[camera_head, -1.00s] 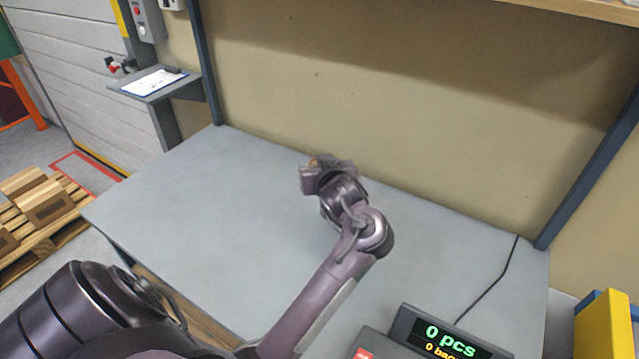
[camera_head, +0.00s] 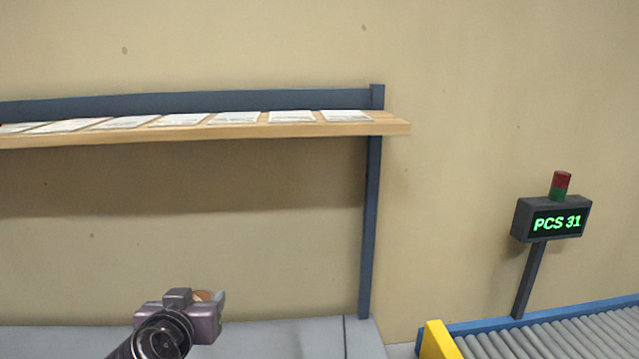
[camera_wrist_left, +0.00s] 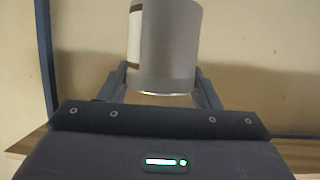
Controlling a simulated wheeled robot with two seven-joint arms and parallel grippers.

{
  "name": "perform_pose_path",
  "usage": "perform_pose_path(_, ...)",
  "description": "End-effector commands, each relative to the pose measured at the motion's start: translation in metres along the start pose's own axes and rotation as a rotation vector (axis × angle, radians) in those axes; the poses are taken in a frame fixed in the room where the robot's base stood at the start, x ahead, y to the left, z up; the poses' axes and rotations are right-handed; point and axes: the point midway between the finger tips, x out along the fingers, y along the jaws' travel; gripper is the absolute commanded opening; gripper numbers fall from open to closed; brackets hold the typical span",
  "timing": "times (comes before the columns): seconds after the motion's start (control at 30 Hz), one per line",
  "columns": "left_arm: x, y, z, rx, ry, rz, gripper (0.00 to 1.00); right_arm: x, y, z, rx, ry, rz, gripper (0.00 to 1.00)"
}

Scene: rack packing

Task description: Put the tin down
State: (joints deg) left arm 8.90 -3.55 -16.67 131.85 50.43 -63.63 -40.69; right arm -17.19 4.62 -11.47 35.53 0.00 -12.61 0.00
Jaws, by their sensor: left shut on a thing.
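The tin (camera_wrist_left: 170,50) is a silvery grey cylinder with a white and brown label edge on its left side, in the left wrist view. My left gripper (camera_wrist_left: 163,84) is shut on it, with one finger on each side. In the head view my left gripper (camera_head: 212,302) is at the bottom left, in front of the back wall and near the far edge of the grey bench (camera_head: 270,340). Only a small part of the tin shows behind the gripper there. My right gripper is in neither view.
A wooden shelf (camera_head: 390,126) with several flat papers (camera_head: 235,118) runs above the bench. A blue post (camera_head: 369,230) stands at the bench's right end. Beyond it are a yellow block (camera_head: 437,342), a roller conveyor (camera_head: 560,338) and a display (camera_head: 552,219) reading PCS 31.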

Motion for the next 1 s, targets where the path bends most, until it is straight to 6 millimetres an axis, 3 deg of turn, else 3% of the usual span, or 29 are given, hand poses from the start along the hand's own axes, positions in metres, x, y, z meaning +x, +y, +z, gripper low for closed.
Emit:
perform_pose_path(0.17, -0.011, 0.013, 0.002, 0.024, -0.004, 0.058, 0.28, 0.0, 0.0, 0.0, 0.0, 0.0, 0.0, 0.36)
perform_pose_path(0.27, -0.01, 0.009, 0.017, 0.028, -0.012, 0.041, 0.28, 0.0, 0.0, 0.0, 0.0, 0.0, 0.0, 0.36)
perform_pose_path(0.5, -0.01, -0.002, 0.073, 0.037, -0.015, 0.003, 0.28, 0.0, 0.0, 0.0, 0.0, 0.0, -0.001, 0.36)
perform_pose_path(0.7, -0.019, 0.003, 0.112, 0.035, -0.007, 0.029, 0.28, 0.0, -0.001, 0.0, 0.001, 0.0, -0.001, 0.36)
perform_pose_path(1.0, -0.028, 0.011, 0.133, 0.024, 0.0, 0.067, 0.28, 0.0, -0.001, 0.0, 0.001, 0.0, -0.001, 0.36)
